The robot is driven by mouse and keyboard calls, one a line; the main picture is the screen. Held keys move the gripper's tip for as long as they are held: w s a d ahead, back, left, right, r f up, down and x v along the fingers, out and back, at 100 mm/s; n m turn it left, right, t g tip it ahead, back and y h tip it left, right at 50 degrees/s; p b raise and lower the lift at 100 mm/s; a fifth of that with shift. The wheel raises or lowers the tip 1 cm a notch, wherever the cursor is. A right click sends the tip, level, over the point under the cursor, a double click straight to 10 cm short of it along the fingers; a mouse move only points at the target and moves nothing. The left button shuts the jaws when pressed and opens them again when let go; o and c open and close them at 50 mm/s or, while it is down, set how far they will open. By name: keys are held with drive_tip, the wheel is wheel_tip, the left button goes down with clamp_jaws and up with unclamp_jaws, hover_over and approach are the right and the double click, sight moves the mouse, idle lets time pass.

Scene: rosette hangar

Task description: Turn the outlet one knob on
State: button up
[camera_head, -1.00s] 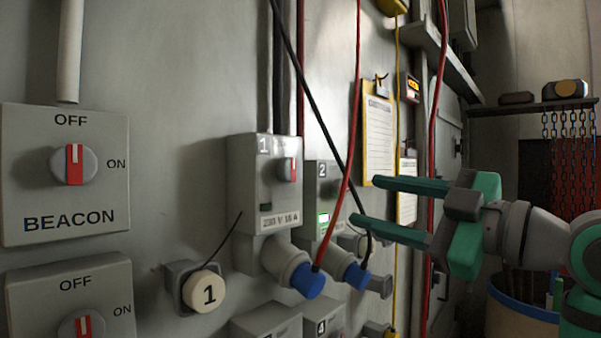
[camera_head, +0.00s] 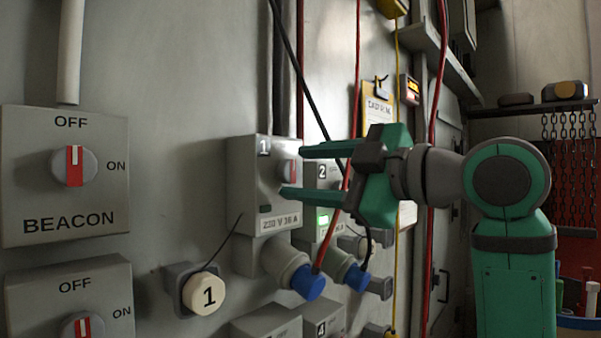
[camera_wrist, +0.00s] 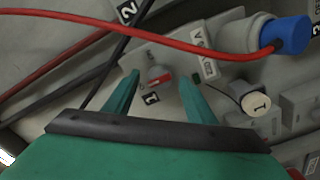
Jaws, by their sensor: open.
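The outlet one box (camera_head: 246,179) is a grey box marked 1 on the wall, with a label at its lower edge. Its red and grey knob (camera_head: 289,171) sits on the front, partly hidden by my gripper in the head view. My gripper (camera_head: 291,170) is open, with its two green fingers above and below the knob in the head view. In the wrist view the knob (camera_wrist: 159,76) shows between the fingertips, with a finger on each side and a gap to each. The knob's red mark is visible. I cannot tell whether the fingers touch it.
Outlet two (camera_head: 325,190) stands close to the right with a lit green lamp. A red cable (camera_head: 347,190) and a black cable (camera_head: 308,90) hang near my gripper. A blue plug (camera_head: 307,281) sits below outlet one. The beacon switch (camera_head: 75,166) is at left.

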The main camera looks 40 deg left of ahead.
drive_tip(key=shift+w+a, duration=0.1)
drive_tip(key=shift+a, duration=0.75)
drive_tip(key=shift+c, duration=0.2)
drive_tip(key=c, duration=1)
